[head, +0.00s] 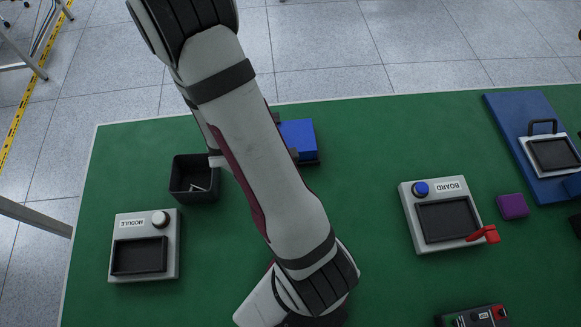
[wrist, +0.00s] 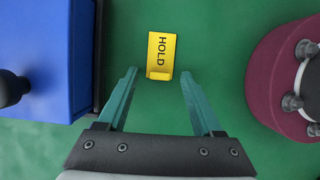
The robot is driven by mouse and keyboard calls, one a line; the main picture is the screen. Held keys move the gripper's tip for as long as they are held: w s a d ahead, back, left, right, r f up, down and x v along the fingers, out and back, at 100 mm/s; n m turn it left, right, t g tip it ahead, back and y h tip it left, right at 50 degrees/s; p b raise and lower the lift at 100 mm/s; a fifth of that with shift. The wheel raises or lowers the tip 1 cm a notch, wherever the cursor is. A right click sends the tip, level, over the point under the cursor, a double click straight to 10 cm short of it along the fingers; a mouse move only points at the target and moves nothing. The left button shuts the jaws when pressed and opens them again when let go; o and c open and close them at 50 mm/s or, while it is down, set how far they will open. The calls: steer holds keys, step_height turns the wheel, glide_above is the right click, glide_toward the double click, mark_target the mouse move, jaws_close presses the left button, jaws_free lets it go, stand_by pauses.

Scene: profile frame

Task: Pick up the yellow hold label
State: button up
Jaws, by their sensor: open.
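The yellow hold label (wrist: 161,56) lies on the green mat in the wrist view, with the word HOLD in dark letters and a small raised lip at its lower end. My gripper (wrist: 160,78) is open and empty. Its two teal fingers point toward the label, one on each side of the label's lower end, and do not touch it. In the head view, the label and my gripper's fingers are hidden behind my arm.
A blue box (wrist: 35,60) stands left of the label in the wrist view and shows in the head view (head: 298,135). A black bin (head: 195,196), a MODULE station (head: 171,262) and a BOARD station (head: 408,200) stand on the green mat (head: 365,150). A purple block (head: 513,206) lies at right.

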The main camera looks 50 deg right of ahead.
jaws_close()
steer(key=shift+r, duration=0.1)
step_height(320, 180, up, 10)
steer(key=f, duration=0.1)
steer(key=w+d+r+n+t+y, duration=0.1)
steer(key=d+n, duration=0.4)
steer(key=n, duration=0.7)
steer(key=w+d+r+n+t+y, duration=0.1)
steer(key=d+n+t+y, duration=0.2)
steer(key=n, duration=0.9)
steer(key=w+d+r+n+t+y, duration=0.1)
steer(key=d+n+t+y, duration=0.1)
steer(key=d+n, duration=0.5)
steer(key=shift+d+n, duration=0.2)
steer(key=shift+n, duration=2.2)
steer(key=shift+s, duration=0.1)
